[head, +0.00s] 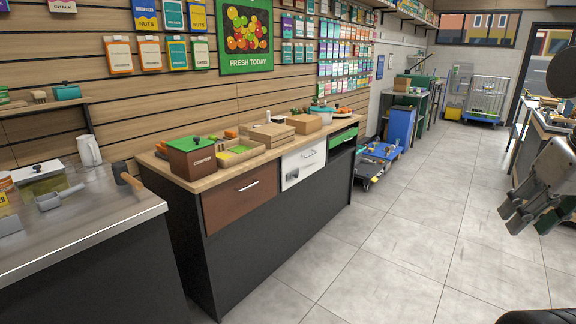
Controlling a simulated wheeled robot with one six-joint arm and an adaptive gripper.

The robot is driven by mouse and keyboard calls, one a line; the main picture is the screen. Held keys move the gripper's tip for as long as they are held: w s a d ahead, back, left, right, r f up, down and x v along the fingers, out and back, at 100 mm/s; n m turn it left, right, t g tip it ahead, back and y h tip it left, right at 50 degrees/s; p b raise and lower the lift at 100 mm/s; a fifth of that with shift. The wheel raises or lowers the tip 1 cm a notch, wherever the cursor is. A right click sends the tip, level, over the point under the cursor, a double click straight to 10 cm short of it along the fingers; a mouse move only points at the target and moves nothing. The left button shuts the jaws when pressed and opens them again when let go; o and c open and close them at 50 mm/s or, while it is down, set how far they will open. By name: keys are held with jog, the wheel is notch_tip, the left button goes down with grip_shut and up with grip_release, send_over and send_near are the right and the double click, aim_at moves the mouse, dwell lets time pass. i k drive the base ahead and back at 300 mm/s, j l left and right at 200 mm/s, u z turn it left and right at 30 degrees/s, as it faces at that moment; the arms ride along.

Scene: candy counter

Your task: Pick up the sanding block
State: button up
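I cannot clearly pick out a sanding block in the head view. Small blocky items lie on the wooden-topped counter (222,173), too small to identify. They include a small piece on a wooden box (270,133) and orange pieces near the wall. My gripper (527,218) is at the right edge of the view, pointing down over the floor, far from the counter. Part of it is cut off by the frame. Nothing shows clearly between its fingers, and how far apart they are is unclear.
A green-lidded compost bin (191,158) and a yellow-green divided tray (238,152) stand on the counter. A steel-topped counter (85,225) at left holds a white kettle (89,150) and a mallet (129,180). A low cart (375,160) stands beyond. The tiled floor (400,235) is clear.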

aim_at(229, 134)
jog(key=i+l, duration=0.1)
jog(key=i, duration=1.6)
jog(key=i+l+u, duration=0.1)
jog(key=i+u, duration=0.35)
jog(key=i+l+u, duration=0.3)
jog(key=i+u, duration=0.15)
jog(key=i, duration=0.15)
jog(key=i+l+u, duration=0.95)
jog(key=k, duration=0.1)
